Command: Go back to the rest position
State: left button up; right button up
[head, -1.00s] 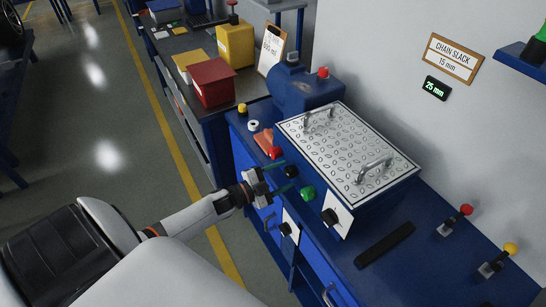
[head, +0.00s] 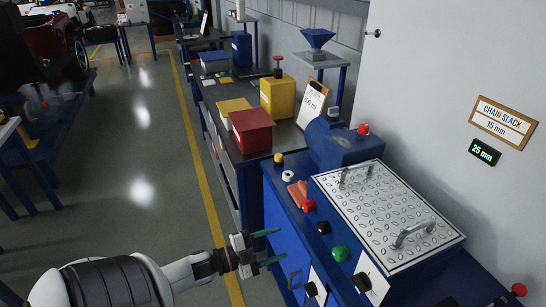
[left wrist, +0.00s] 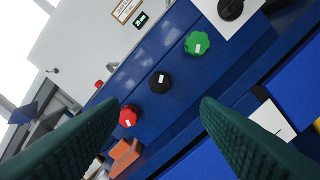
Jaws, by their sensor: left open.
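My left gripper (head: 268,248) is open and empty in the head view, its two green fingers apart in front of the blue tester bench (head: 283,222). In the left wrist view the fingers (left wrist: 160,130) frame the bench's front. A red knob (left wrist: 128,116), a black knob (left wrist: 159,82) and a green knob (left wrist: 197,43) lie beyond the fingertips, with no contact visible. The same red knob (head: 308,206), black knob (head: 323,227) and green knob (head: 340,253) show in the head view. My right gripper is not in view.
The tester's treadplate cover (head: 385,212) with two handles sits on the bench. A red box (head: 251,131) and a yellow box (head: 278,97) stand on the dark bench behind. A "25 mm" display (head: 485,151) is on the wall. Open floor (head: 150,215) lies to the left.

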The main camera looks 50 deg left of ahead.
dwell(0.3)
pick_arm(q)
jog(key=s+a+f+n+g+y, duration=0.1)
jog(key=s+f+n+g+y, duration=0.25)
jog(key=f, duration=0.95)
jog(key=s+a+f+n+g+y, duration=0.15)
jog(key=s+f+n+y, duration=0.3)
jog(key=f, duration=0.75)
jog(key=s+d+f+n+g, duration=0.1)
jog(key=s+d+f+g, duration=0.4)
jog(key=s+d+f, duration=0.3)
jog(key=s+d+f+n+g+h, duration=0.1)
jog(key=s+d+f+g, duration=0.4)
jog(key=s, duration=1.1)
jog(key=d+f+n, duration=0.1)
jog(key=d+f, duration=0.2)
jog(key=f, duration=0.2)
jog(key=shift+s+d+f+n+g, duration=0.15)
jog(key=shift+s+f+n+g, duration=0.15)
jog(key=shift+f, duration=0.1)
